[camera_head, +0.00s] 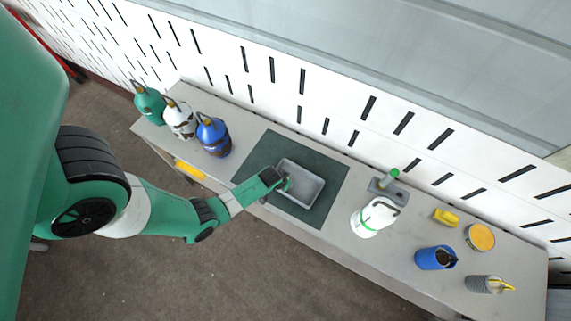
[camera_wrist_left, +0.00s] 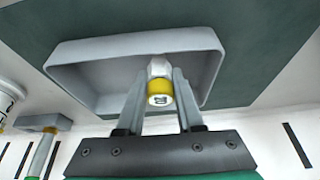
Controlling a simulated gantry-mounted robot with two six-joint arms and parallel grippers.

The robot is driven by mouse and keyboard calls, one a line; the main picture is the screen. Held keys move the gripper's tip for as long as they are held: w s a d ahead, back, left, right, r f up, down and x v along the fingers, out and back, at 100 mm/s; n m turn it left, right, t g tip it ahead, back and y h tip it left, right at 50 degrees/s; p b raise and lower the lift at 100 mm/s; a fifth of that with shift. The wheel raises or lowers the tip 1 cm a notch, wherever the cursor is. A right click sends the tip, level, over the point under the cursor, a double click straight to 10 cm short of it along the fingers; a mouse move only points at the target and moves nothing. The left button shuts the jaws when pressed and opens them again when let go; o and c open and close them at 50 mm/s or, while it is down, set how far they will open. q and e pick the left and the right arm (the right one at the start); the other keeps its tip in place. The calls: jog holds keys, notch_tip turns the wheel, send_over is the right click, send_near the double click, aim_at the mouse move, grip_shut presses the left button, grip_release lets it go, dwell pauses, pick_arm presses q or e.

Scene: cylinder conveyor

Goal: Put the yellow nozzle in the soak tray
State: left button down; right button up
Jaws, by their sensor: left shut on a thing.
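The soak tray (camera_head: 304,186) is a shallow grey rectangular tray on a dark green mat, and its rim also shows in the left wrist view (camera_wrist_left: 120,46). My left gripper (camera_head: 285,184) is at the tray's left side in the head view. In the left wrist view, my left gripper (camera_wrist_left: 161,78) is shut on the yellow nozzle (camera_wrist_left: 160,87), which has a yellow collar and a pale grey body. The nozzle overlaps the tray's interior in that view; I cannot tell whether it touches the tray. In the head view the nozzle is not clearly visible. My right gripper is not in view.
Green (camera_head: 149,103), white (camera_head: 180,119) and blue (camera_head: 213,137) cylinders stand at left. A slotted wall stands behind.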

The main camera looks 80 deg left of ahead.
pick_arm(q)
jog(key=shift+f, duration=0.25)
jog(key=c, duration=0.5)
grip_release()
jog(key=shift+c, duration=0.2)
jog(key=shift+r, duration=0.2)
jog(key=p+v, duration=1.1)
jog(key=v, duration=0.1)
jog(key=shift+w, duration=0.1)
